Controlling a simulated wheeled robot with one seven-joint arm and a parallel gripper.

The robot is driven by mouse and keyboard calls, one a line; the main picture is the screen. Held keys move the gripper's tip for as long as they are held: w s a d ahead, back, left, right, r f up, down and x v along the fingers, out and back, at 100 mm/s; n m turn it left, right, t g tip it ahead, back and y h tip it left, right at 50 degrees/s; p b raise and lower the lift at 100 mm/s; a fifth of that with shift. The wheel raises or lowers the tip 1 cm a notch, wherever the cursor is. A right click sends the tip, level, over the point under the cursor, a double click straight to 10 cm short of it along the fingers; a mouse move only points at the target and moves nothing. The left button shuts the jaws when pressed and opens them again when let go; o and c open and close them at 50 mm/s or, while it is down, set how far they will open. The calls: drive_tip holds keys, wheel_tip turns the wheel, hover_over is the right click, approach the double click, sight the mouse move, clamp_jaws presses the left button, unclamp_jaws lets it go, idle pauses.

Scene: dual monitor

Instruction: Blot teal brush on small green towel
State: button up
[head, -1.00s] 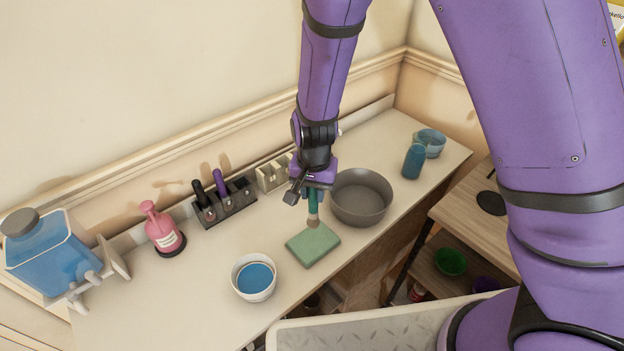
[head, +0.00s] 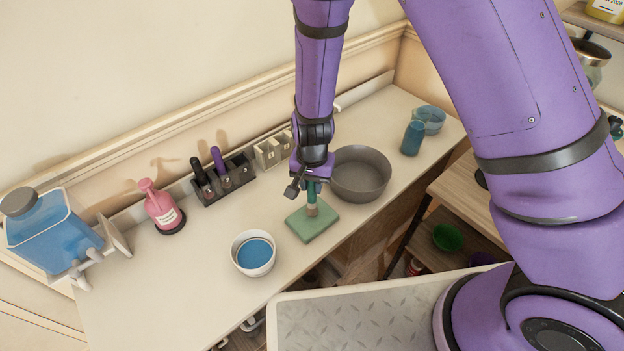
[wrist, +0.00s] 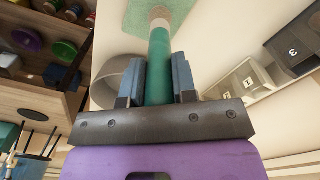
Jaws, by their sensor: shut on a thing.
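My gripper (head: 311,178) is shut on the teal brush (head: 312,190), which points down with its pale tip end at the small green towel (head: 300,226). In the head view the tip appears to touch the back part of the towel, which lies flat on the counter. In the wrist view my gripper's two fingers (wrist: 160,82) sit on either side of the brush's teal handle (wrist: 160,65). The brush's far end lies over the towel (wrist: 125,15) there. The bristles are hard to make out.
A grey basin (head: 361,175) stands close right of the brush. A white bowl of blue liquid (head: 254,253) is left of the towel. A holder with brushes (head: 224,179), a pink pump bottle (head: 161,207) and a blue jar (head: 413,138) stand farther off.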

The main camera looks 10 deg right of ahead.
drive_tip(key=shift+f, duration=0.5)
idle(0.9)
drive_tip(key=shift+r, duration=0.1)
idle(0.9)
drive_tip(key=shift+r, duration=3.4)
